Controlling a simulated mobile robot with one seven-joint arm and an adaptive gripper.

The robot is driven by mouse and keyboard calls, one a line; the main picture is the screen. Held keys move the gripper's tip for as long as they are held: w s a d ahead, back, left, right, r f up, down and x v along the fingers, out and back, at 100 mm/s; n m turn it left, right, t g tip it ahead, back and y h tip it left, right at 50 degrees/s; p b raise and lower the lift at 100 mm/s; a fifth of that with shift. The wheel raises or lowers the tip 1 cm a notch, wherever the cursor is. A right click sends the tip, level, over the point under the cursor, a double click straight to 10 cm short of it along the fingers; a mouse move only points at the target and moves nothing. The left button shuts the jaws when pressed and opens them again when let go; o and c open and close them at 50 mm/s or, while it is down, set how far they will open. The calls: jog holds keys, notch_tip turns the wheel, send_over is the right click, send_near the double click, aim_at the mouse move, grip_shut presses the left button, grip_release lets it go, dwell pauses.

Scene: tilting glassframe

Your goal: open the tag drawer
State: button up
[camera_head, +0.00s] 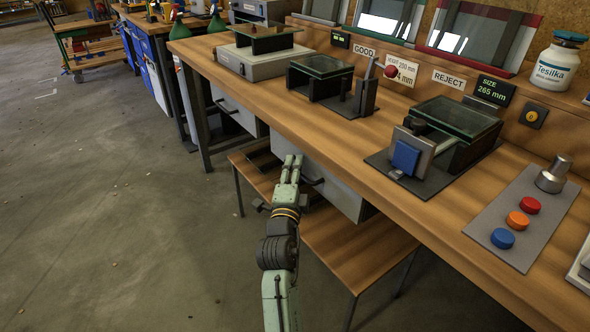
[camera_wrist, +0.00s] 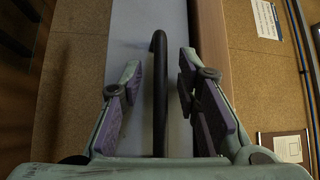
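A grey drawer (camera_head: 340,192) with a dark bar handle (camera_head: 314,182) hangs under the bench's front edge, and another grey drawer (camera_head: 236,108) hangs farther left. No label shows on either, so I cannot tell which is the tag drawer. My gripper (camera_head: 292,160) is in front of the nearer drawer. In the wrist view, my gripper (camera_wrist: 160,75) is open, with the black handle (camera_wrist: 159,100) running between its two fingers. A gap shows on each side of the handle. The grey drawer front (camera_wrist: 135,30) lies behind it and looks closed.
The wooden bench top (camera_head: 300,115) carries glass-topped fixtures (camera_head: 320,75) and a button panel (camera_head: 525,215). A low wooden surface (camera_head: 350,245) stands below the drawer, close to my arm. The floor (camera_head: 120,200) at left is clear.

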jog(key=shift+c, duration=0.4)
grip_shut()
dwell(0.4)
